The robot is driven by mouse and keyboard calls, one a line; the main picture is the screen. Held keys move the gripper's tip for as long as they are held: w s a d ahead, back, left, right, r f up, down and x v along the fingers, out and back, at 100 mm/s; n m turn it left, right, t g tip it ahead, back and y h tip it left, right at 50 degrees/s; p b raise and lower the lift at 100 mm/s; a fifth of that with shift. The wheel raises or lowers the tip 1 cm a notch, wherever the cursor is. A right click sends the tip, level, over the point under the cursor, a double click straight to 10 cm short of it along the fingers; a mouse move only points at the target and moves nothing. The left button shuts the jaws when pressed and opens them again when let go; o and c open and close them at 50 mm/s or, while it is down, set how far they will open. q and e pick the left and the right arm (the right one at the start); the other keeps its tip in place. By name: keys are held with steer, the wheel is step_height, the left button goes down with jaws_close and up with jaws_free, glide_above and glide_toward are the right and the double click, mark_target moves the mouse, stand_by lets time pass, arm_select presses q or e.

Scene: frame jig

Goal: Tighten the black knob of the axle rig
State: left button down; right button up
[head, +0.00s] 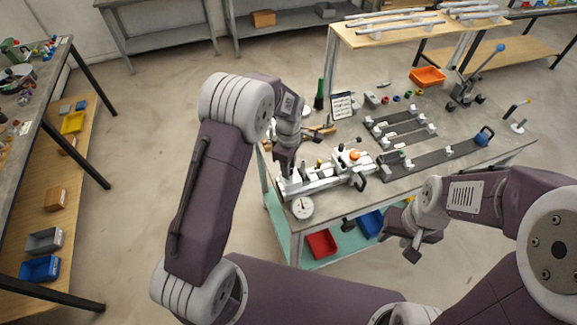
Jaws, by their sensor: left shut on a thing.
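The axle rig (325,178) is a long pale metal fixture with an orange part on top, near the front left of the grey table. My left gripper (285,170) reaches down from above to the left end of the rig. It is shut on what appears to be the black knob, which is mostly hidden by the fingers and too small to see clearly. My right gripper (414,252) is away from the rig, in front of the table edge, pointing down. I cannot tell how far its fingers are apart.
A round dial gauge (302,207) sits at the table's front left corner. Dark rails with clamps (437,158) lie to the right of the rig. An orange bin (428,76) stands at the back. A red bin (321,243) and a blue bin (370,223) are on the lower shelf.

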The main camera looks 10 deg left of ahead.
arm_select(q)
steer(key=shift+m, duration=0.3)
steer(key=m+p, duration=0.1)
steer(key=m, duration=0.4)
steer(key=m+p, duration=0.1)
steer(key=m, duration=0.9)
steer(key=shift+m+p, duration=0.3)
steer(key=shift+m, duration=0.1)
steer(key=m, duration=0.5)
steer(key=shift+m, duration=0.4)
steer(key=c, duration=1.1)
jaws_free()
